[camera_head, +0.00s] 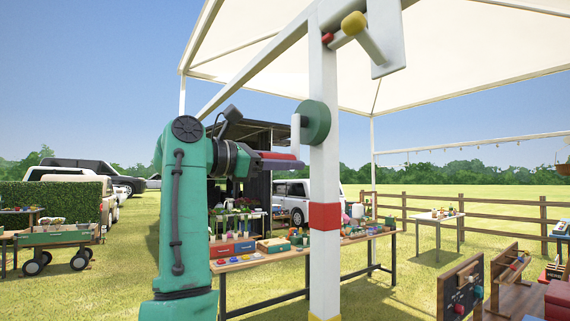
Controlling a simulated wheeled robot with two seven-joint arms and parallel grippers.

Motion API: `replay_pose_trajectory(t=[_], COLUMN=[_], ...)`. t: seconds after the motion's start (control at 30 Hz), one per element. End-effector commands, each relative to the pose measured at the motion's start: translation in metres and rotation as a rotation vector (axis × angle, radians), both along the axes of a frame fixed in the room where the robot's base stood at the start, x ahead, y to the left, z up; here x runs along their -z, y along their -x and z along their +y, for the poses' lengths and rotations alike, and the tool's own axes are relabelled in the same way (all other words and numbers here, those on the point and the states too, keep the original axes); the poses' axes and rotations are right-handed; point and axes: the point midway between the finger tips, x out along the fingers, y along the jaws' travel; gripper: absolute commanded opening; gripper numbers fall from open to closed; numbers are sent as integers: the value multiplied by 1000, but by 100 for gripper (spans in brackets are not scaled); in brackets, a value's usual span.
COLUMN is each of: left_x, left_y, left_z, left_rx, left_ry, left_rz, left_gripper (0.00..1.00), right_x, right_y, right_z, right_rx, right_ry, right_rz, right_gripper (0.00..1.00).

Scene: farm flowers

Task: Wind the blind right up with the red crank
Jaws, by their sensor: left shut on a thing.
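The crank is on the white post (324,180). It has a green round hub (314,121) and a pale arm (295,133) hanging down from it on the left side. A red handle (277,155) sits at the lower end of this arm and points left. My left gripper (284,160) comes in from the left and is shut on the red handle; the fingers partly hide it. No blind can be clearly made out in this view. My right gripper is not in view.
Higher on the post are a yellow knob (354,24) and a white plate (384,40). A white canopy (455,50) spreads overhead. A long table (262,258) with plants and boxes stands behind the post. Wooden boards (460,290) stand at lower right.

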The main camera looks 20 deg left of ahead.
Motion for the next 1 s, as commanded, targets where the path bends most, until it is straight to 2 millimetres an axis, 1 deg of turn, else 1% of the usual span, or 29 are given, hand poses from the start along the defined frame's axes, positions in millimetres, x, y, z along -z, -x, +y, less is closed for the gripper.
replay_pose_trajectory(t=[0.03,0.2,0.23,0.27,0.3,0.8,0.9,0.97,1.0], left_x=[3,3,3,3,2,1,3,4,5], left_y=[0,0,0,0,0,2,10,21,29], left_z=[-3,-3,-3,-3,-3,1,8,17,24], left_rx=[6,7,7,7,7,2,1,0,-1], left_ry=[-9,-10,-10,-10,-9,-2,-2,-1,0], left_rz=[6,5,5,5,4,-1,-2,-4,-5], left_gripper=[0,0,43,54,60,60,60,60,60], right_x=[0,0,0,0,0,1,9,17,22], right_y=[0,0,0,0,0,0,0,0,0], right_z=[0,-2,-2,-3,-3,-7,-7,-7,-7], right_rx=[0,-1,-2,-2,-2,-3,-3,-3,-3], right_ry=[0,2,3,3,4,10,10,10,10], right_rz=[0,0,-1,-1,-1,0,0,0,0], right_gripper=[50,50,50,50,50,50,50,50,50])
